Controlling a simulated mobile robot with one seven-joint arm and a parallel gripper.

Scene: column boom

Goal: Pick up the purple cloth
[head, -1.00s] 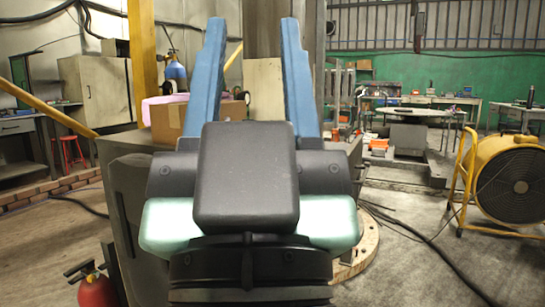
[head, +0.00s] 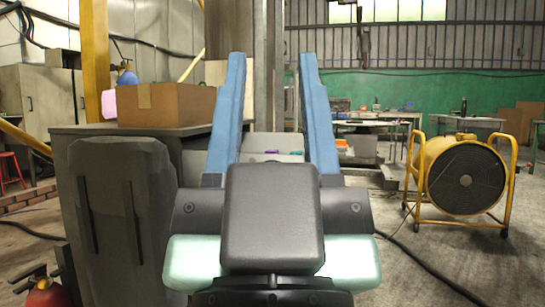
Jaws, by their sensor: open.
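My gripper (head: 272,58) is in the middle of the head view, its two blue fingers wide apart and pointing up and away, with nothing between them. A small purple thing (head: 271,152) lies on a light grey surface (head: 262,143) and shows low between the fingers, beyond the gripper. It is too small to tell whether it is cloth. A pale pink-lilac thing (head: 109,104) stands out at the left edge of a cardboard box, partly hidden by it. I cannot tell which of the two is the purple cloth.
The cardboard box (head: 166,105) sits on a grey cabinet top (head: 80,129) to the left of my gripper. A yellow drum fan (head: 465,178) stands on the floor at right. A dark cable crosses the floor. A red cylinder (head: 47,294) is at lower left.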

